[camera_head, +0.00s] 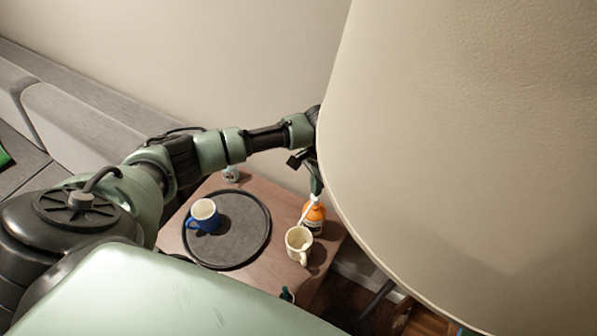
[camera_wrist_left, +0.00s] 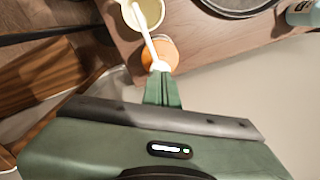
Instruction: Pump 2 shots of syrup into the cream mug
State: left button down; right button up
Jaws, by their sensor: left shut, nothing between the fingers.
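The cream mug (camera_head: 299,241) stands near the right edge of the small wooden table, and part of it shows at the top of the left wrist view (camera_wrist_left: 150,12). The orange syrup bottle (camera_head: 315,218) stands right beside it; its white pump spout reaches over the mug, as the left wrist view also shows (camera_wrist_left: 150,45). My left gripper (camera_head: 317,186) is shut and empty, pointing down just above the pump head. In the left wrist view its fingertips (camera_wrist_left: 162,75) meet the white pump top; whether they press on it I cannot tell. My right gripper is not in view.
A round dark tray (camera_head: 240,245) with a blue mug (camera_head: 204,215) lies on the table (camera_head: 180,237). A large beige lampshade-like shape (camera_head: 470,150) fills the right side and hides part of my left wrist. A grey sofa (camera_head: 80,115) is at left.

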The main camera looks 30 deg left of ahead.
pick_arm(q)
jog(key=shift+f, duration=0.1)
dwell(0.4)
jog(key=shift+f+b, duration=0.55)
jog(key=shift+f, duration=0.9)
jog(key=shift+s, duration=0.1)
jog(key=shift+r+p, duration=1.45)
jog(key=shift+p, duration=0.2)
jog(key=shift+f, duration=0.1)
